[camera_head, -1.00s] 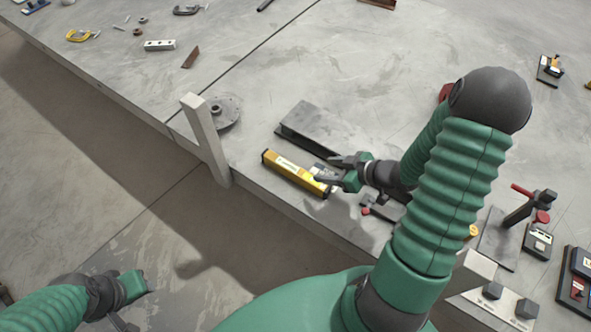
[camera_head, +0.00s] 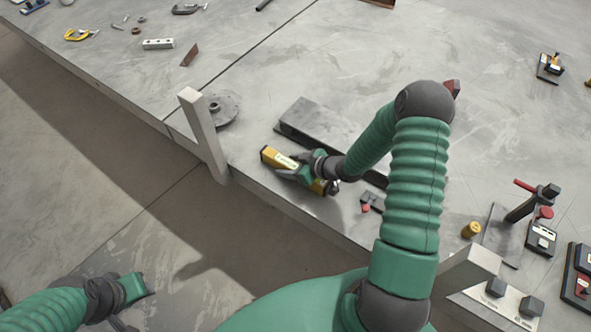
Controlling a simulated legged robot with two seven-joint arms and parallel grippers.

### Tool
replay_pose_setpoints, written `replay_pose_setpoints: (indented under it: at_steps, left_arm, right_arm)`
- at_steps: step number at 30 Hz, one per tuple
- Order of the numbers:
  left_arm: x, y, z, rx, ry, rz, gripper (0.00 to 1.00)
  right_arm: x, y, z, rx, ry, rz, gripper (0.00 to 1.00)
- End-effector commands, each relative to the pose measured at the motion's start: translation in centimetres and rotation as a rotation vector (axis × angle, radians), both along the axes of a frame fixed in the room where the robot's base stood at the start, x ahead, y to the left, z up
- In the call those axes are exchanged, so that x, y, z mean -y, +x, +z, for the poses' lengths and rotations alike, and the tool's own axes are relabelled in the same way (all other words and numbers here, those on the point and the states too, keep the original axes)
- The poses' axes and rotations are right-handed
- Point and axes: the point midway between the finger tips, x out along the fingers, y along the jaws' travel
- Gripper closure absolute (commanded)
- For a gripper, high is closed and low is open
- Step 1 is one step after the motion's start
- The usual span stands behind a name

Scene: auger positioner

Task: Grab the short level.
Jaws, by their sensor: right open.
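The short level is a yellow bar with a pale label (camera_head: 270,156), lying on the grey table close to its front edge. My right gripper (camera_head: 301,178) is open and lies over the middle and right part of the level, hiding much of it. The level's left end and a bit of its right end show. I cannot tell whether the fingers touch it. My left gripper (camera_head: 140,300) is at the lower left, away from the table; its fingers are not clear.
A dark steel beam (camera_head: 312,118) lies just behind the level. A white post (camera_head: 203,135) stands at the table edge to the left, beside a round flange (camera_head: 228,106). A small red-and-black clamp (camera_head: 371,201) and a brass cylinder (camera_head: 471,230) lie to the right.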

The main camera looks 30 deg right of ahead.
Motion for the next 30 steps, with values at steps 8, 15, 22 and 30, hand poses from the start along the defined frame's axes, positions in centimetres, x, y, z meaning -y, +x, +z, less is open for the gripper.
replay_pose_setpoints:
  at_steps: [8,15,22,30]
  left_arm:
    - [-0.02,0.0,-0.03,0.0,0.0,0.001,0.64]
    - [-0.01,-0.01,-0.02,0.0,0.0,0.0,0.64]
    - [-0.01,-0.01,-0.02,0.0,0.0,0.0,0.64]
    - [-0.01,0.0,0.0,0.0,0.0,0.001,0.64]
  right_arm:
    - [-0.18,0.02,-0.09,0.0,0.005,0.004,0.58]
    - [-0.13,-0.04,-0.05,0.001,0.005,0.005,0.89]
    - [-0.12,-0.04,-0.06,0.0,0.004,0.003,1.0]
    - [-0.14,-0.01,0.08,0.002,0.004,0.004,1.0]
